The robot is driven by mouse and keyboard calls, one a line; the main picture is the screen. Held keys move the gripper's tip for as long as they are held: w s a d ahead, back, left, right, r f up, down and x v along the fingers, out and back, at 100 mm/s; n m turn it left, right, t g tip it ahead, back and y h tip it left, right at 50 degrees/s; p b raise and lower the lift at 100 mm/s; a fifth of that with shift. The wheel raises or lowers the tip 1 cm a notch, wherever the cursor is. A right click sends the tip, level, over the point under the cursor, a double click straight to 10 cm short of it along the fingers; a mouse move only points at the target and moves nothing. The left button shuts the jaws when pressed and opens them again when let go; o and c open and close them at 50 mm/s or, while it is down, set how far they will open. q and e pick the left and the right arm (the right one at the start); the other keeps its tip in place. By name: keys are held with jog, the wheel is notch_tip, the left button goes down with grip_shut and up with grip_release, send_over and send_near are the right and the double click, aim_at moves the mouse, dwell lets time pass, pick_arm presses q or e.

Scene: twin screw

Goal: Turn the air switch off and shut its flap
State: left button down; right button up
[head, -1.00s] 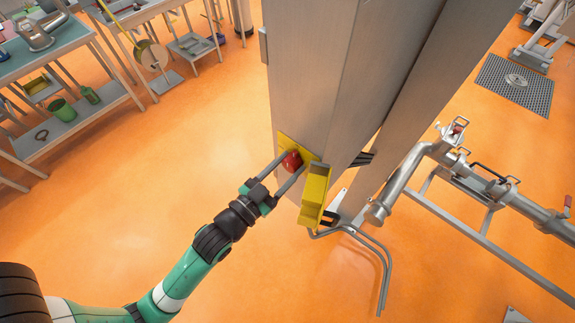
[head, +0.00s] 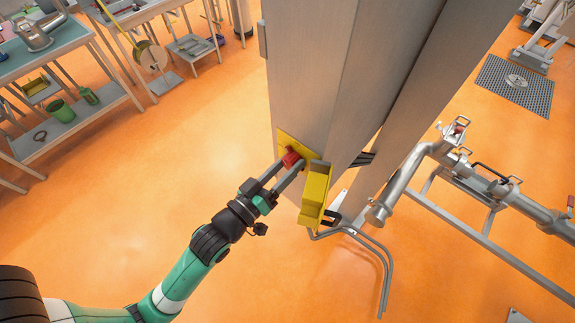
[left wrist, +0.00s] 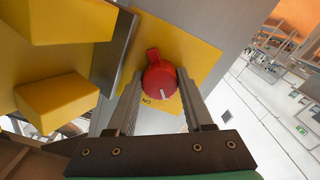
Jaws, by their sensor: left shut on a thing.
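The air switch is a red knob (head: 291,157) on a yellow plate (head: 285,139) fixed low on the grey column. In the left wrist view the knob (left wrist: 159,80) has a lug on top and a white mark pointing down, slightly right. Letters reading "NO" show on the plate (left wrist: 196,52) below it. The yellow flap (head: 315,191) stands open, out from the column, right of the knob; yellow parts (left wrist: 57,102) fill the left of the wrist view. My left gripper (head: 290,165) is shut on the knob, one finger on each side. My right gripper is not in view.
The tall grey column (head: 310,70) rises behind the switch. Metal pipework (head: 480,190) and bent grey tubes (head: 375,250) stand to the right. A workbench (head: 60,70) is at the far left. The orange floor left of the column is clear.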

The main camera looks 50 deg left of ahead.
pick_arm(q)
jog(key=n+b, duration=0.1)
jog(key=n, duration=0.4)
jog(key=shift+n+b, duration=0.35)
jog(key=shift+n, duration=2.05)
jog(key=shift+c, duration=1.5)
grip_release()
jog(key=shift+s+d, duration=0.1)
